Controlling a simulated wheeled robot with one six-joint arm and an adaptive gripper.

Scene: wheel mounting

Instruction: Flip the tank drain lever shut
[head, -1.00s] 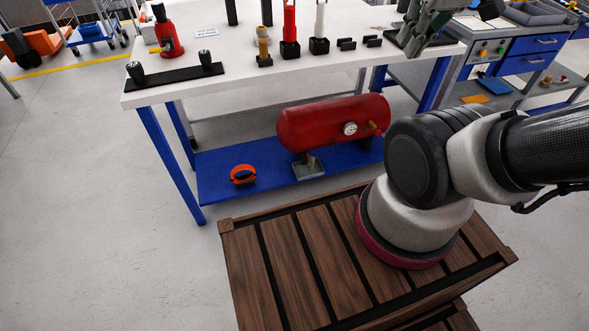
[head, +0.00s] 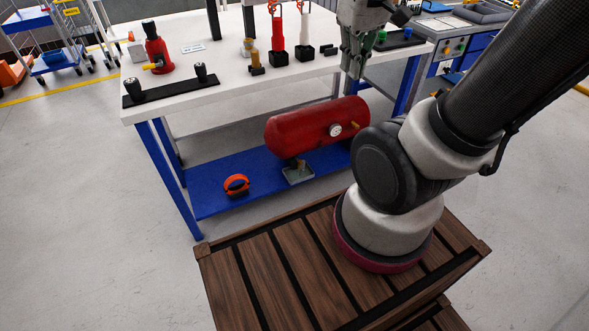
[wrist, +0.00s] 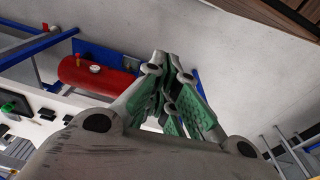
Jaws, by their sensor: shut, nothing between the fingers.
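The red tank (head: 300,131) lies on its side above the blue lower shelf of the workbench. It has a round white gauge (head: 335,130) on its front and a small yellow part (head: 356,125) near its right end. Under it, a small brass-coloured fitting (head: 300,163), possibly the drain, sits over a grey tray (head: 298,176); the lever's position is too small to tell. My gripper (head: 352,70) is shut and empty, pointing down at the bench's front edge, above and right of the tank. In the wrist view the tank (wrist: 95,77) shows left of my gripper (wrist: 172,62).
An orange ring clamp (head: 236,184) lies on the blue shelf (head: 215,200). The tabletop (head: 180,100) above holds a red bottle jack (head: 157,52), a black bar with two knobs and several stands. Open floor lies left of the bench.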

